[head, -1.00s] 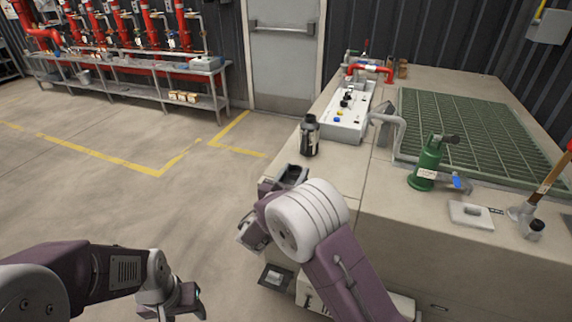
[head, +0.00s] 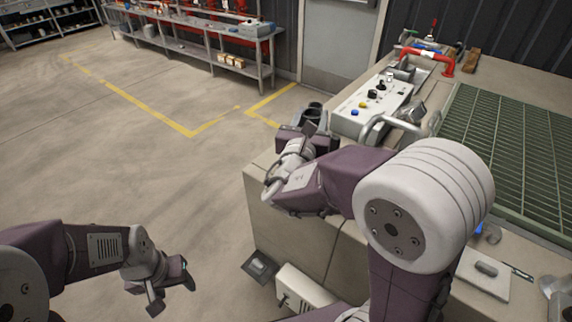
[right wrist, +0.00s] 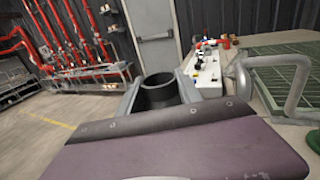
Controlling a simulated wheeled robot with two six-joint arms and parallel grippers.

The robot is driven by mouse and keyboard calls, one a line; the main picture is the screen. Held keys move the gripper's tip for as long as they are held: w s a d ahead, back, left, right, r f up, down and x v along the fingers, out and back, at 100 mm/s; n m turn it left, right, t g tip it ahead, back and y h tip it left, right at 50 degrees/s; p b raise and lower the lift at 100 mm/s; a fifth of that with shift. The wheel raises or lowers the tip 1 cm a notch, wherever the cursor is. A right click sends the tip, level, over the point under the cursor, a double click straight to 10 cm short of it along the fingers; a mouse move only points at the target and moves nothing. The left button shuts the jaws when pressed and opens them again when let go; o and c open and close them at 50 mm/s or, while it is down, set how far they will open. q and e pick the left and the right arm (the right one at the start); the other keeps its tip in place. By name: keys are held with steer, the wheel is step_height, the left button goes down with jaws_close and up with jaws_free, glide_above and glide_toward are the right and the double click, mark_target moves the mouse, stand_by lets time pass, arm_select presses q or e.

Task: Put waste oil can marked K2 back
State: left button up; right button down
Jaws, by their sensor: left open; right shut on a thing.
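My right gripper (head: 305,128) is shut on this can. In the right wrist view the can's dark round mouth (right wrist: 158,92) shows upright between the two fingers, and its lower part is hidden by my wrist. My left gripper (head: 172,285) is open and empty, low over the floor at the left.
A grey control box (head: 375,103) with knobs and a bent grey pipe (head: 400,122) stand right of the can. A green grating (head: 510,140) covers the bench's right side. A white plate (head: 485,272) lies near the front. The floor (head: 130,180) at left is open.

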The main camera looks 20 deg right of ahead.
steer(key=w+a+f+b, duration=0.1)
steer(key=w+a+f, duration=0.2)
steer(key=w+f, duration=0.7)
steer(key=shift+w+a+f, duration=0.2)
steer(key=shift+w+f, duration=0.2)
steer(key=shift+w, duration=0.2)
steer(key=shift+b, duration=0.3)
steer(key=shift+s+f, duration=0.1)
steer(key=c, duration=0.8)
jaws_free()
steer(key=shift+f, duration=0.15)
